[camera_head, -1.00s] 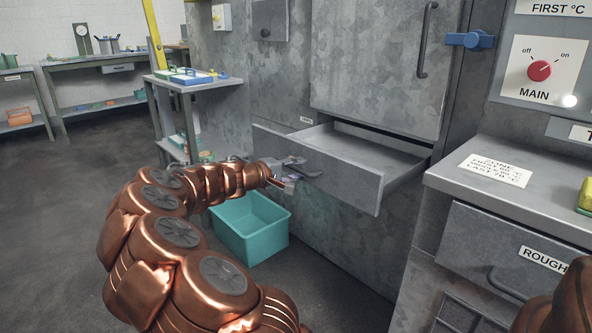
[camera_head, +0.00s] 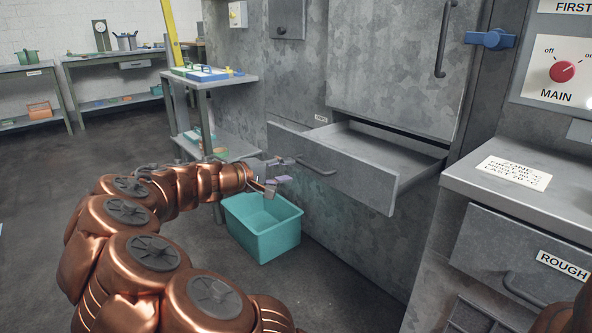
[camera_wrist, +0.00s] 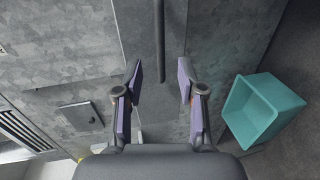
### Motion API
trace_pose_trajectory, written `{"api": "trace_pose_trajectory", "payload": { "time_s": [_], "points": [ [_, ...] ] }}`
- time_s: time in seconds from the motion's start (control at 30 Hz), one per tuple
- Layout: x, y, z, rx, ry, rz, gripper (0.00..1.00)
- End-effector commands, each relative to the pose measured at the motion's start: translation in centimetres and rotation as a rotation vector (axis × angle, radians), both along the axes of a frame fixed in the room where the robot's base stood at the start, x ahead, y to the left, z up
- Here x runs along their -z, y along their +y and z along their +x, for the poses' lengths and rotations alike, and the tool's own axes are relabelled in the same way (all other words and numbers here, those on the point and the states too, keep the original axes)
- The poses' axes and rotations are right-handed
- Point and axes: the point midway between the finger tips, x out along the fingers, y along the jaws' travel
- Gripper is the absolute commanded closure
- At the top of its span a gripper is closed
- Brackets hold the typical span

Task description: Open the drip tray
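The drip tray, a grey metal drawer (camera_head: 360,183), is pulled out from the cabinet below the tall door. Its inside shows as empty where I can see it. My gripper (camera_head: 279,171) is open with purple-padded fingers, at the left of the drawer front. In the wrist view the fingers (camera_wrist: 159,78) are well apart with nothing between them, clear of the handle.
A teal bin (camera_head: 262,227) stands on the floor below my gripper. A side table (camera_head: 217,82) with a blue tray is behind the arm. A counter (camera_head: 490,185) with a drawer labelled ROUGH stands at right.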

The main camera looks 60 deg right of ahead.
Motion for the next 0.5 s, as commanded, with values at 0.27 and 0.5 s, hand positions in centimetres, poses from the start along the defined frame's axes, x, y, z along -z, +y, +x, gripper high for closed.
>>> {"api": "trace_pose_trajectory", "payload": {
  "time_s": [0.27,0.5],
  "points": [
    [-0.5,2.1,0.8,0.001,-0.001,0.0,0.61],
    [-0.5,2.3,0.8,0.002,0.0,0.0,0.61]
  ]
}}
